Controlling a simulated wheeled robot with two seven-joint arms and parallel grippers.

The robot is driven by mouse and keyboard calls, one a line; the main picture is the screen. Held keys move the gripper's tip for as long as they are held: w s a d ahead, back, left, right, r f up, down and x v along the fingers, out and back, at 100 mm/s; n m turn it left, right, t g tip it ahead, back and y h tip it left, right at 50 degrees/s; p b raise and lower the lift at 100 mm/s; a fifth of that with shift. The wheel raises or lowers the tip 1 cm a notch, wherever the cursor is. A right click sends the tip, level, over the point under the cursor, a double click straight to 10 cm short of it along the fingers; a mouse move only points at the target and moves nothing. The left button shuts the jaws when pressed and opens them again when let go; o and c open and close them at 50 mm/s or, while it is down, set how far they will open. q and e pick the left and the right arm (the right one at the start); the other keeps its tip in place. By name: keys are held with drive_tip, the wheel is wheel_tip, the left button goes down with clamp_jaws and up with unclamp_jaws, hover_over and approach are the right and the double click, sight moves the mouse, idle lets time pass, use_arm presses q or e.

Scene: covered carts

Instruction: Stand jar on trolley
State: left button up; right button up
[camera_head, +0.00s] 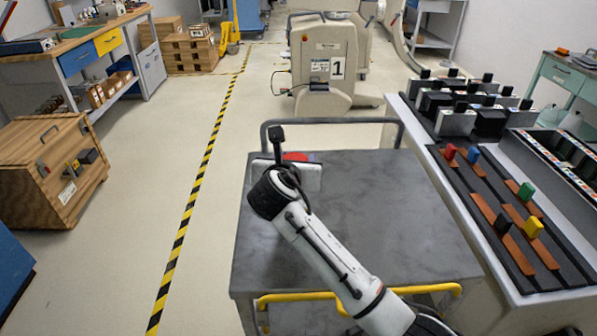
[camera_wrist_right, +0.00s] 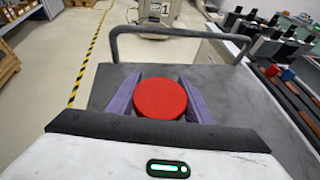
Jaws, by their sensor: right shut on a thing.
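The jar shows as a round red lid (camera_wrist_right: 158,98) between the two purple fingers in the right wrist view. In the head view a bit of its red top (camera_head: 296,157) shows past my right gripper (camera_head: 300,168), which hides the rest. My right gripper is shut on the jar over the far left part of the trolley's dark grey top (camera_head: 370,205). The jar's lower part is hidden, so I cannot tell whether it touches the trolley. My left gripper is not in view.
A grey rail (camera_head: 330,121) rises at the trolley's far edge, and a yellow handle (camera_head: 300,296) runs along its near edge. A bench (camera_head: 462,232) with coloured blocks and black-and-white devices stands close on the right. The trolley's middle and right are clear.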

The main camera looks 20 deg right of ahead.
drive_tip(key=shift+f, duration=1.45)
drive_tip(key=o, duration=1)
drive_tip(key=shift+f, duration=0.1)
drive_tip(key=shift+o, duration=0.2)
drive_tip(key=v, duration=1.2)
drive_tip(key=shift+p, duration=0.45)
